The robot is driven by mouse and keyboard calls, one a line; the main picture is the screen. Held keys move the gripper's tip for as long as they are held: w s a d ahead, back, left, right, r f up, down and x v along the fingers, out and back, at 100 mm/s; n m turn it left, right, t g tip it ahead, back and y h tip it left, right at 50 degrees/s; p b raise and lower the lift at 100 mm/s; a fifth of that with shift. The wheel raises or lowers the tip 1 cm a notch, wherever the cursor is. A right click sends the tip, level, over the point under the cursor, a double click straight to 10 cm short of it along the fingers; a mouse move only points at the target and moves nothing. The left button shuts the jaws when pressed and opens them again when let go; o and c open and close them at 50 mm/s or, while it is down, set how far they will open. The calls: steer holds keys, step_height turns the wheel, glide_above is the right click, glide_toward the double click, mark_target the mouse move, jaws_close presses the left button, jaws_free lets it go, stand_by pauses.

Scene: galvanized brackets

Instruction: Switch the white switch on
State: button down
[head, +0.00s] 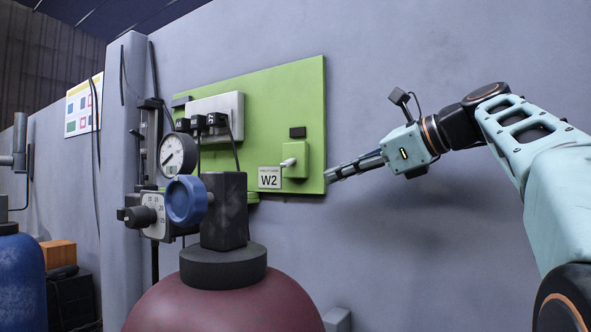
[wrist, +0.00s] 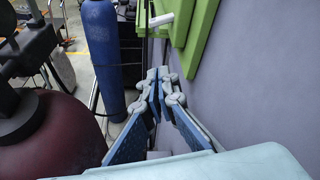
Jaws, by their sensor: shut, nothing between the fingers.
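The white switch (head: 289,162) is a short white lever on a green switch box (head: 303,157), mounted at the lower right of a green wall panel (head: 285,95). The lever sticks out from the box; whether it is on or off I cannot tell. In the wrist view the white lever (wrist: 162,19) shows at the top, with the green box (wrist: 179,29) behind it. My gripper (head: 330,176) is just right of the panel's right edge, slightly lower than the lever and apart from it. Its fingertips (wrist: 158,74) are together and empty.
A dark red cylinder (head: 225,305) with a gauge (head: 178,154) and blue knob (head: 186,201) stands in front of the panel, left of the switch. A "W2" label (head: 270,177) is beside the switch box. A blue cylinder (wrist: 114,65) stands farther off. The wall at right is bare.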

mark_target(296, 170)
steer(key=shift+w+a, duration=0.1)
steer(key=x, duration=1)
steer(key=shift+r+p, duration=0.1)
steer(key=shift+p, duration=0.3)
steer(key=r, duration=0.1)
steer(key=s+r+p, duration=0.1)
steer(key=r, duration=0.1)
steer(key=shift+s+a+r, duration=0.1)
steer(key=shift+a+r, duration=0.05)
steer(key=shift+a, duration=0.05)
steer(key=shift+a+r, duration=0.1)
steer(key=shift+s+a, duration=0.1)
steer(key=shift+r, duration=0.1)
steer(key=shift+p, duration=0.3)
